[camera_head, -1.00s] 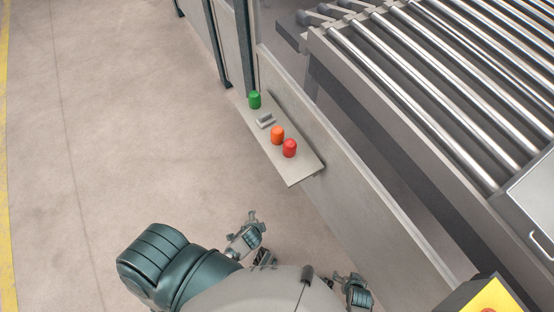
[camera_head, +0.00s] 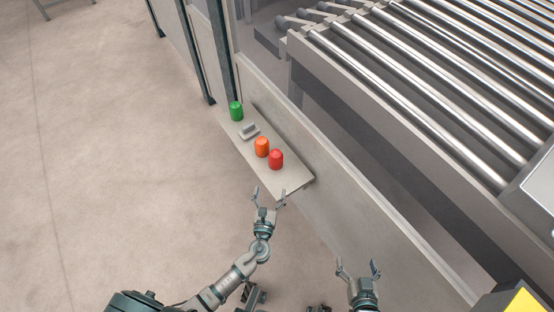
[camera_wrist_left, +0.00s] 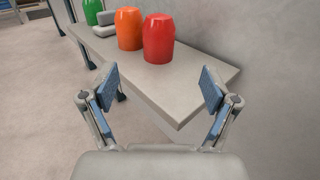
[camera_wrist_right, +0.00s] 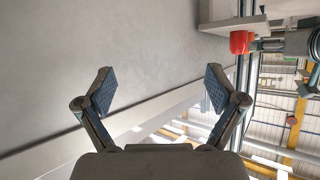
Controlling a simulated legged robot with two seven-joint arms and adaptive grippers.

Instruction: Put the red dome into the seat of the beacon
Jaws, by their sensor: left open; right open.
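The red dome (camera_head: 276,160) stands upright on a narrow grey shelf (camera_head: 292,182), at the near end of a row. It also shows in the left wrist view (camera_wrist_left: 159,40) and at the upper right of the right wrist view (camera_wrist_right: 239,42). My left gripper (camera_head: 269,195) is open and empty just short of the shelf's near end, pointing toward the red dome, apart from it. My right gripper (camera_head: 357,266) is open and empty, lower right of the shelf, beside the machine's side wall. I cannot make out the beacon or its seat in these views.
An orange dome (camera_head: 261,147) stands close beside the red one. Beyond it are a small grey block (camera_head: 249,131) and a green dome (camera_head: 236,111). The machine wall (camera_head: 350,205) borders the shelf on the right, with a roller conveyor (camera_head: 420,90) behind. Open floor lies left.

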